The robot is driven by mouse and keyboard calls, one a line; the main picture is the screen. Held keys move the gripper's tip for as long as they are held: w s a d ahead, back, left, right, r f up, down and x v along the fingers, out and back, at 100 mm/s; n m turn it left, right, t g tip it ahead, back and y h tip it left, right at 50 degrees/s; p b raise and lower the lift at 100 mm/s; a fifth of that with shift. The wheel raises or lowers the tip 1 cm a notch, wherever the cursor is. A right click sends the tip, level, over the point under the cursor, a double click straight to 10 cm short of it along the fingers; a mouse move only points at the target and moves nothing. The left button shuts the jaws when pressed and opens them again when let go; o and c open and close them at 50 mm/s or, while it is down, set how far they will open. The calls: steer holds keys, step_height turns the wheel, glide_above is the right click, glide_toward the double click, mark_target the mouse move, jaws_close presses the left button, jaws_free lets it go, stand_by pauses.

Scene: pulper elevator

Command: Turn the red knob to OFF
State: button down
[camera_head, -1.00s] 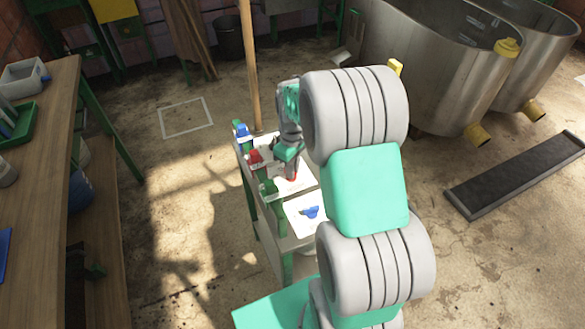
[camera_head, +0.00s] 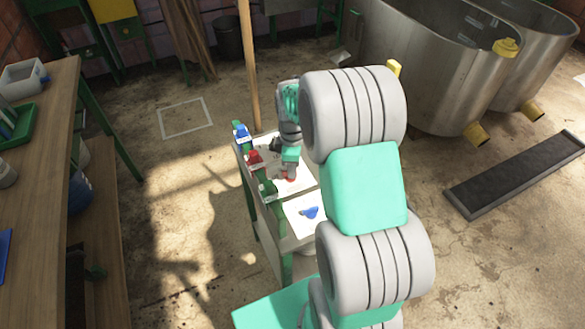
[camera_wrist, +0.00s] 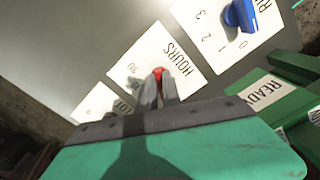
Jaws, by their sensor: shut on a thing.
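The red knob (camera_wrist: 159,71) sits on a white label plate (camera_wrist: 150,50) printed "HOURS" in the wrist view. My gripper (camera_wrist: 157,92) is shut on the red knob, its grey fingers hiding most of it. The knob's pointer and part of the plate's lettering, including any OFF mark, are covered or too small to read. In the head view the knob shows as a small red spot (camera_head: 290,178) below my gripper on the panel.
A blue knob (camera_wrist: 240,16) on a numbered plate is beside it, also in the head view (camera_head: 311,212). Green blocks, one labelled "READY" (camera_wrist: 262,95), line the panel edge, with red (camera_head: 253,158) and blue (camera_head: 241,132) pieces. A wooden pole (camera_head: 250,70) stands behind.

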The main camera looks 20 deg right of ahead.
steer(key=c, duration=1.5)
jaws_free()
steer(key=shift+r, duration=0.1)
step_height(320, 180, up, 8)
steer(key=shift+f, duration=0.15)
